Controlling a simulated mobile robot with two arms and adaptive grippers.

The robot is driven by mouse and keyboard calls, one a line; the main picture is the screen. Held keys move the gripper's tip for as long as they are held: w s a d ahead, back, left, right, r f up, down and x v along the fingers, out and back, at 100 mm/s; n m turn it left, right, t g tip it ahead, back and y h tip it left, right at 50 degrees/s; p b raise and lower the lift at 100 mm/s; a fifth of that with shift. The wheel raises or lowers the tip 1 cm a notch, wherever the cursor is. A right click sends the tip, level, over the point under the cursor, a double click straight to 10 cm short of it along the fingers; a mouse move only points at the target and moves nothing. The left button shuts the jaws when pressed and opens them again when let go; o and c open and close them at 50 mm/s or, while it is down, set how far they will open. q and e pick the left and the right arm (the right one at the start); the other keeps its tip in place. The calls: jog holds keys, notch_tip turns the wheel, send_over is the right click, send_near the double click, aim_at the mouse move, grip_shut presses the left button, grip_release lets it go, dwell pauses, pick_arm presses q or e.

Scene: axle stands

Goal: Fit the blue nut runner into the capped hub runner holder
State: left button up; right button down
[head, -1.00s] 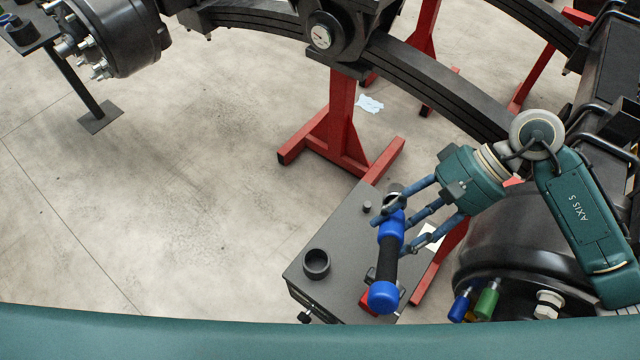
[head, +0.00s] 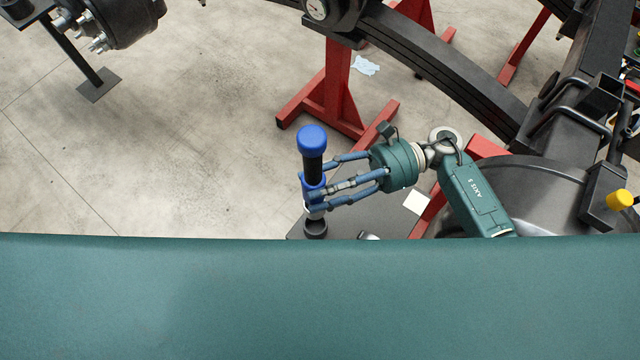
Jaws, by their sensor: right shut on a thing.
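The blue nut runner (head: 313,168), with a blue cap and dark grip, stands roughly upright. My right gripper (head: 314,190) is shut around its lower blue body. Its pale lower end is right at the mouth of the round dark runner holder (head: 315,230) on the dark tabletop. I cannot tell whether the tip is inside the holder or just above it. My own teal body hides the near part of the tabletop. My left gripper is not in view.
The dark tabletop (head: 395,222) carries a white card (head: 417,203) and a metal piece. A red axle stand (head: 338,105) rises behind it. A big dark drum and a yellow-topped part (head: 620,200) are at right.

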jog(key=shift+f+b, duration=1)
jog(key=shift+f, duration=1.2)
jog(key=shift+f+b, duration=0.75)
jog(key=shift+f, duration=0.1)
notch_tip(320, 180, down, 4)
jog(key=b, duration=0.5)
jog(key=shift+r, duration=0.1)
jog(key=shift+r+b, duration=0.1)
jog(key=shift+b, duration=0.45)
jog(key=shift+b, duration=1)
jog(key=shift+a+b, duration=0.15)
jog(key=shift+b, duration=0.5)
